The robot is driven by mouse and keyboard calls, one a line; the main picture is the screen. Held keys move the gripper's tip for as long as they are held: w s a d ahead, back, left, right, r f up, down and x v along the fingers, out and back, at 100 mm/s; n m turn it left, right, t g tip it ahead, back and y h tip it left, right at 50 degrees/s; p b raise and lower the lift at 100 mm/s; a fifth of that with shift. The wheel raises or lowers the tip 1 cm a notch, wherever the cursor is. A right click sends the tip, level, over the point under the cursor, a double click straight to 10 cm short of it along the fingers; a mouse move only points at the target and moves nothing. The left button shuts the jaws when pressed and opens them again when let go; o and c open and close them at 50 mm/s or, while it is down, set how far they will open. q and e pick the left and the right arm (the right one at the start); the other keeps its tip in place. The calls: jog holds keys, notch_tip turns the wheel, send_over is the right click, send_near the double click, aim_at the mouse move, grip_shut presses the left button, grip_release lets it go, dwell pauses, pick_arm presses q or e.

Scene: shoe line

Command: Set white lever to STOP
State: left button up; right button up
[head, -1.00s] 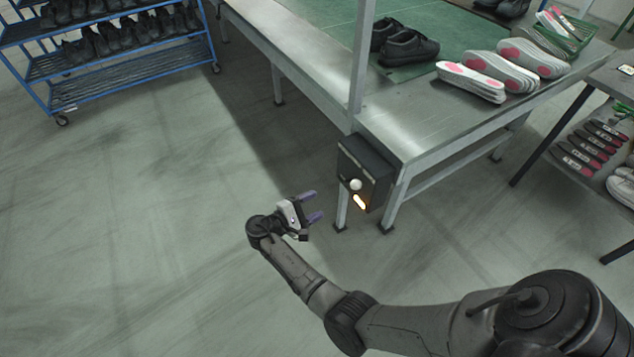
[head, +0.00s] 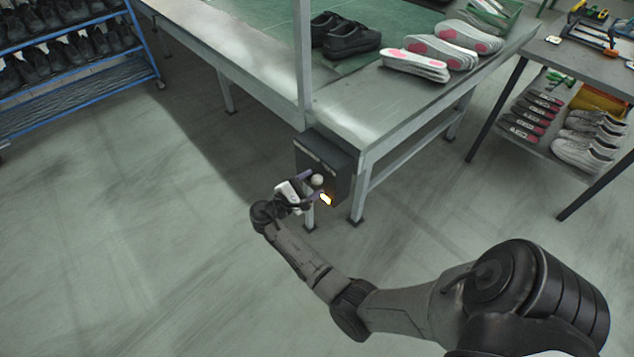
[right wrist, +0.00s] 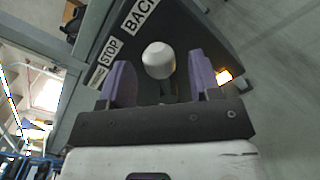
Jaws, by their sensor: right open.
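The white lever (head: 317,180) is a round white knob on a dark control box (head: 335,168) at the near corner of the workbench. In the right wrist view the lever's knob (right wrist: 158,60) sits between the two purple fingers of my open right gripper (right wrist: 160,82), with a gap on both sides. The box face carries a STOP label (right wrist: 104,62) on the left and a label reading BACK, partly cut off, higher up. In the head view my right gripper (head: 307,187) is at the box front. An orange light (head: 326,199) glows below the lever. My left gripper does not show.
The metal workbench (head: 350,125) holds black shoes (head: 347,38) and several pink-and-white soles (head: 440,50). A blue shoe rack (head: 85,60) stands at the left. A grey table (head: 585,70) stands at the right. The floor left of the box is clear.

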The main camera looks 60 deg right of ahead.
jog(key=shift+x, duration=1.3)
grip_shut()
